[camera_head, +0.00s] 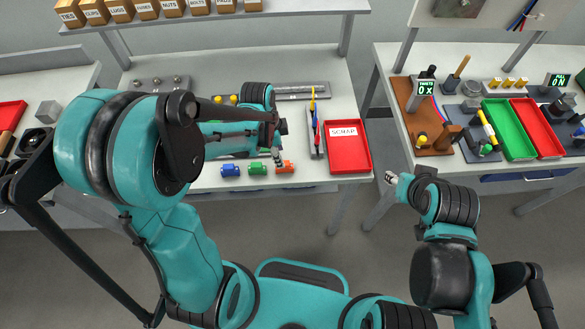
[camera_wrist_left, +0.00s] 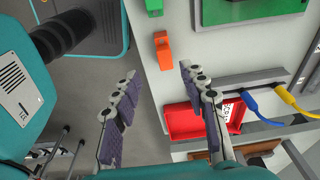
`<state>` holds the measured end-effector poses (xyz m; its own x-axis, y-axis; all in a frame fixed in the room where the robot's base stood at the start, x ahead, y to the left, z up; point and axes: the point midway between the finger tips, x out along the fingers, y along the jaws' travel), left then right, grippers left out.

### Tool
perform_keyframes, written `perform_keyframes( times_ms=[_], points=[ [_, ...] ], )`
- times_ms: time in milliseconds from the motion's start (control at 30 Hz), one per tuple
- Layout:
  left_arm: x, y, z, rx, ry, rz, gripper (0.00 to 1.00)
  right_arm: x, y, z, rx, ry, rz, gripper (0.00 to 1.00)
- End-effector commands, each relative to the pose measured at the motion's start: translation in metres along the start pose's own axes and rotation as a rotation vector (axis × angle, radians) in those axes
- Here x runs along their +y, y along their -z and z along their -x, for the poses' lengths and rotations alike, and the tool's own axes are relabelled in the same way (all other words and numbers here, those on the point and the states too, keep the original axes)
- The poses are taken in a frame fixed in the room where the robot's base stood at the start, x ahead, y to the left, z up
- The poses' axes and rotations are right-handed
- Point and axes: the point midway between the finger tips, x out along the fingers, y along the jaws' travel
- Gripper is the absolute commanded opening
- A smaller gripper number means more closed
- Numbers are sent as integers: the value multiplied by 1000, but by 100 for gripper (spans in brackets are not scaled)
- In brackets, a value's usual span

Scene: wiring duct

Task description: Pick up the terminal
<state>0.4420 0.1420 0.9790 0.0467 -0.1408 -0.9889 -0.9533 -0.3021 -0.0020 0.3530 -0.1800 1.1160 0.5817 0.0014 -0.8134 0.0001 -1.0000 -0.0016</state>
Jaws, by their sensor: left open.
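Three small terminals lie in a row near the front edge of the middle bench: a blue one (camera_head: 230,170), a green one (camera_head: 258,169) and an orange one (camera_head: 285,167). My left gripper (camera_head: 278,153) is above the bench, close to the orange terminal. In the left wrist view, its fingers (camera_wrist_left: 158,70) are apart with nothing between them. The orange terminal (camera_wrist_left: 163,50) shows just beyond the fingertips, and the green one (camera_wrist_left: 158,10) is farther on. My right gripper (camera_head: 391,178) is in front of the right bench; its jaws are too small to judge.
A red SCRAP tray (camera_head: 366,157) lies right of the terminals, beside blue, red and yellow tools or leads (camera_head: 316,125). The right bench holds a green tray (camera_head: 509,130), a red tray (camera_head: 538,128) and several fixtures. Labelled boxes (camera_head: 145,9) line a shelf behind.

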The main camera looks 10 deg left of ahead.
Motion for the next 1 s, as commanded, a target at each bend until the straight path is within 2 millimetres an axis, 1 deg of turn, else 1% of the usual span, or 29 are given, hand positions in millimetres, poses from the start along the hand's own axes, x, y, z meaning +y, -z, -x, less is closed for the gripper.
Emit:
perform_keyframes(
  times_ms=[267,533,633,867,967,1000],
  points=[
    [-2,1,-32,0,-5,-12,43,0,-6,-9,0,0,0,40],
    [-8,4,-72,-1,-3,-10,43,0,-15,-20,0,0,0,40],
    [-7,4,-78,-1,-3,-10,43,0,-16,-22,0,0,0,40],
    [-7,4,-79,-1,-3,-9,43,0,-15,-21,0,0,0,40],
    [-7,4,-78,0,-3,-9,19,0,-15,-21,0,0,0,40],
    [-7,4,-78,0,-3,-9,9,0,-15,-21,0,0,0,40]
  ],
)
